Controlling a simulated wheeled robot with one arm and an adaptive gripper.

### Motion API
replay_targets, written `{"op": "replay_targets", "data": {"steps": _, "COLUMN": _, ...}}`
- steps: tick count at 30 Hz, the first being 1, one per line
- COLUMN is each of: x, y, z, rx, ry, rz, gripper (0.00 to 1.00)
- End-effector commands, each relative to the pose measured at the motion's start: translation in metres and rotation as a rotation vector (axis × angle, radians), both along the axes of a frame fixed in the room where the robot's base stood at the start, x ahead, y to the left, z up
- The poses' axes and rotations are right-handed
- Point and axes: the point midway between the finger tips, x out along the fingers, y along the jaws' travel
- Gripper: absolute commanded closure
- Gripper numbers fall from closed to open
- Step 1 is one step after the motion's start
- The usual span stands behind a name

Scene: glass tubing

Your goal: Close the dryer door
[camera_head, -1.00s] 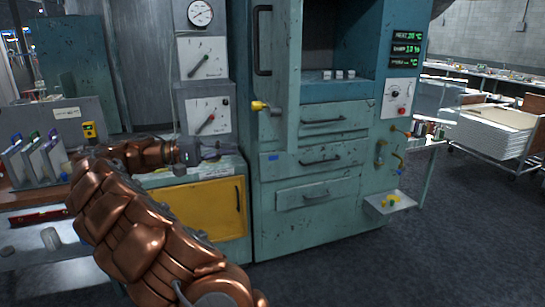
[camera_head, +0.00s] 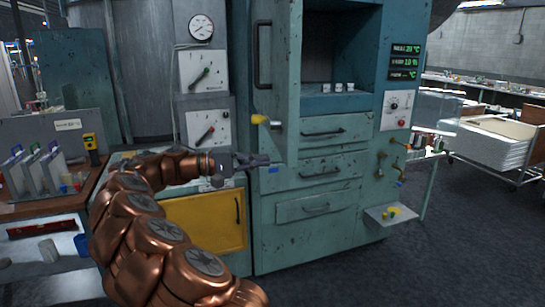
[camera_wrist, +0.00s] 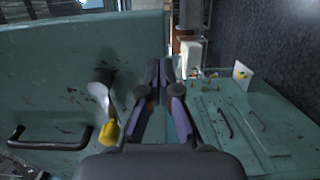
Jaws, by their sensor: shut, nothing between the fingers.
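The dryer's teal door (camera_head: 284,70) stands open, swung out toward me, and the dark chamber (camera_head: 340,45) shows to its right. It has a black bar handle (camera_head: 263,45) and a metal lever with a yellow knob (camera_head: 259,119). My gripper (camera_head: 266,161) is shut and empty, low beside the door's lower part and below the knob. In the wrist view, the door (camera_wrist: 60,75) fills the left, with the yellow knob (camera_wrist: 110,133) just left of my fingers (camera_wrist: 166,66). I cannot tell whether the fingers touch the door.
Small white pieces (camera_head: 338,87) sit on the chamber floor. Drawers (camera_head: 330,172) are below it, and a shelf (camera_head: 392,215) juts out at lower right. A yellow cabinet door (camera_head: 205,222) is under the gauge panel. The bench (camera_head: 60,205) at left holds racks. Floor at right is open.

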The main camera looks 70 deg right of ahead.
Motion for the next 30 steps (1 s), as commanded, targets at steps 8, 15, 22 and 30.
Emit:
{"op": "replay_targets", "data": {"steps": 8, "x": -0.025, "y": -0.015, "z": 0.002, "rx": -0.001, "ry": 0.002, "rz": 0.000, "gripper": 1.00}}
{"op": "replay_targets", "data": {"steps": 15, "x": -0.028, "y": -0.018, "z": 0.000, "rx": -0.001, "ry": 0.001, "rz": 0.003, "gripper": 1.00}}
{"op": "replay_targets", "data": {"steps": 22, "x": -0.028, "y": -0.018, "z": 0.000, "rx": -0.001, "ry": 0.001, "rz": 0.002, "gripper": 1.00}}
{"op": "replay_targets", "data": {"steps": 30, "x": -0.046, "y": -0.032, "z": 0.001, "rx": -0.006, "ry": 0.000, "rz": 0.002, "gripper": 1.00}}
